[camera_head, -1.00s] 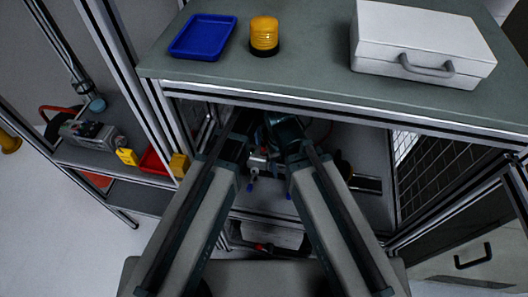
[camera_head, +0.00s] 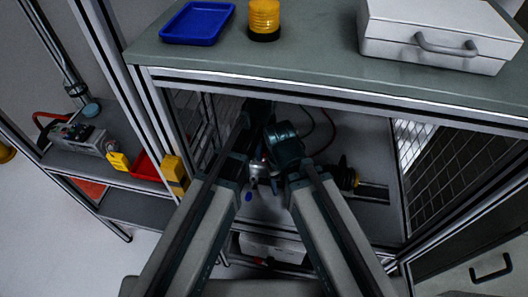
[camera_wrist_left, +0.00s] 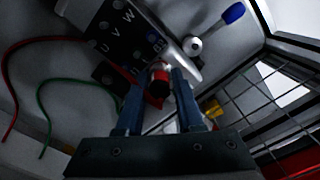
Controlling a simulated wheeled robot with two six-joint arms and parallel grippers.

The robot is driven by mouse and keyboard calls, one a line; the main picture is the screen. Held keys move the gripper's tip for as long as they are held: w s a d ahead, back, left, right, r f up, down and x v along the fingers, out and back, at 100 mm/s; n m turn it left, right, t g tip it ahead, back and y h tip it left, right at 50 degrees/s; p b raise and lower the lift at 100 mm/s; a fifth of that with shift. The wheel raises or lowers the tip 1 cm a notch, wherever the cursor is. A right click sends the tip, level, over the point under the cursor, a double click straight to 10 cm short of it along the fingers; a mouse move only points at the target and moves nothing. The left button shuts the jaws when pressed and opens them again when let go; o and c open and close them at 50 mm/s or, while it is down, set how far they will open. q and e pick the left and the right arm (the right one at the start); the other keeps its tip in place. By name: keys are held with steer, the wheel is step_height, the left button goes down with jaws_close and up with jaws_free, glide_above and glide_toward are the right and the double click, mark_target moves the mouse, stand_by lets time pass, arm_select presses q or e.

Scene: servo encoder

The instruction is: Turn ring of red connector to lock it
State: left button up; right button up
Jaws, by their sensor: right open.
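The red connector (camera_wrist_left: 159,78) lies between the two blue fingers of my left gripper (camera_wrist_left: 161,84) in the left wrist view, with a pale band at its far end. The fingertips are close on both sides of it; I cannot tell whether they press on it. Beyond it is a dark panel (camera_wrist_left: 122,32) marked U, V, W. In the head view my left gripper (camera_head: 257,115) reaches into the dark shelf bay, and its tips are hard to make out. My right gripper (camera_head: 268,178) is lower, open, near a small silver part (camera_head: 259,168). The connector is not clear in the head view.
A worktop (camera_head: 310,65) overhangs the bay, with a blue tray (camera_head: 197,23), a yellow-orange beacon (camera_head: 264,18) and a white case (camera_head: 440,35). Metal posts and wire mesh (camera_head: 460,165) flank the bay. Red (camera_wrist_left: 35,42) and green (camera_wrist_left: 43,105) cables lie beside the panel.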

arm_select(q)
jaws_close()
steer(key=shift+m, duration=0.3)
steer(key=m, duration=0.3)
steer(key=shift+m, duration=0.4)
steer(key=m, duration=0.4)
steer(key=shift+m, duration=0.3)
steer(key=m, duration=0.4)
steer(key=shift+m, duration=2.4)
